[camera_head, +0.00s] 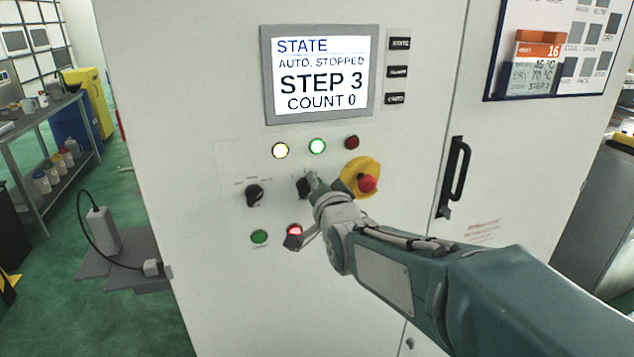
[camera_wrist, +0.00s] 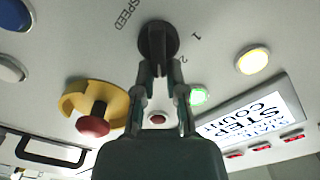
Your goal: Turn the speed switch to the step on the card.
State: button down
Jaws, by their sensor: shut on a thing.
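The black speed switch (camera_wrist: 157,38) is in the upper middle of the wrist view, beside the word SPEED and the marks 1 and 2. Other marks are hidden or too small to read. My gripper (camera_wrist: 160,72) is shut on its knob. In the head view the speed switch (camera_head: 303,187) is partly covered by my gripper (camera_head: 313,183). The screen (camera_head: 320,72) reads AUTO, STOPPED, STEP 3, COUNT 0. The card (camera_head: 537,64), with an orange top marked 16, hangs on the board at upper right.
A red emergency button (camera_head: 367,184) on a yellow ring sits close right of the switch. Another black switch (camera_head: 254,195) is to the left. A green button (camera_head: 260,237) and a lit red button (camera_head: 294,231) are below. A black door handle (camera_head: 455,177) is farther right.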

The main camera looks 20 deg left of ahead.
jog(key=shift+s+a+f+g, duration=0.15)
jog(key=shift+f+g, duration=0.15)
jog(key=shift+f, duration=0.3)
jog(key=c, duration=0.8)
grip_release()
jog(key=shift+o, duration=0.5)
jog(key=shift+a, duration=0.15)
jog(key=shift+a+r, duration=0.1)
jog(key=shift+r, duration=0.15)
jog(key=v, duration=1.2)
jog(key=shift+f, duration=0.2)
